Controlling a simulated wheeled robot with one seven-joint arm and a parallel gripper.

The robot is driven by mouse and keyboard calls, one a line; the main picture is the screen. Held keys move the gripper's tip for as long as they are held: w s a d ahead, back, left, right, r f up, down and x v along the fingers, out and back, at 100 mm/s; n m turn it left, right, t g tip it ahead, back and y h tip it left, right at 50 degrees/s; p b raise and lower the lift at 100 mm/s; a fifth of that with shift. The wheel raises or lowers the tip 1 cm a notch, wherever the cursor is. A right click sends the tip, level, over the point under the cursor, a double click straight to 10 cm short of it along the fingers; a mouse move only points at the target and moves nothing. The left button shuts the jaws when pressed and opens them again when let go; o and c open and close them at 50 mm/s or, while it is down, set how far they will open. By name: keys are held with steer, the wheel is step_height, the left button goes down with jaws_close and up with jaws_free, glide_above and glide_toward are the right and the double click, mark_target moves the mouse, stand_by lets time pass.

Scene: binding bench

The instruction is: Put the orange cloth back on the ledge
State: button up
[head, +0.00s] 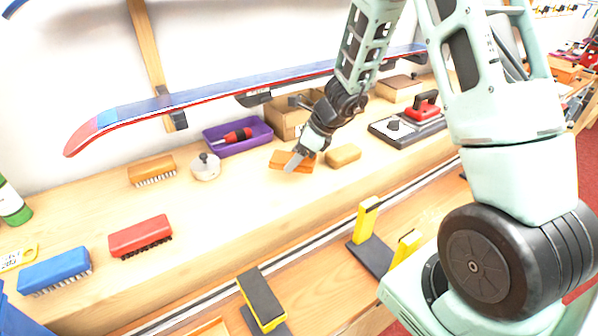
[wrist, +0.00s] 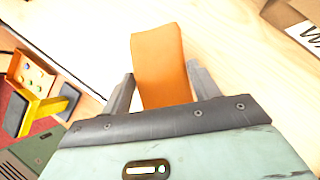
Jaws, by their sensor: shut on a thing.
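My gripper (head: 298,158) reaches down over the wooden bench top in the head view. In the wrist view my gripper (wrist: 160,92) has its two fingers on either side of the orange cloth (wrist: 160,60), shut on it. The orange cloth (head: 279,160) shows partly behind the fingers in the head view, at or just above the bench surface. I cannot tell whether it touches the wood. The ledge (head: 225,205) appears to be the pale wooden bench top, though no separate ledge is marked out.
A tan block (head: 343,156) lies just right of the gripper. A purple tray (head: 238,148) with a red-handled tool and a cardboard box (head: 284,122) stand behind. Brushes, red (head: 140,237) and blue (head: 55,271), lie left. Yellow-black clamps (head: 262,300) stand in front. A ski hangs above.

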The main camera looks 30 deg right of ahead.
mark_target(296, 179)
steer(key=shift+f, duration=2.25)
steer(key=shift+b, duration=0.3)
steer(key=shift+f, duration=0.15)
steer(key=o, duration=0.9)
steer(key=shift+o, duration=0.2)
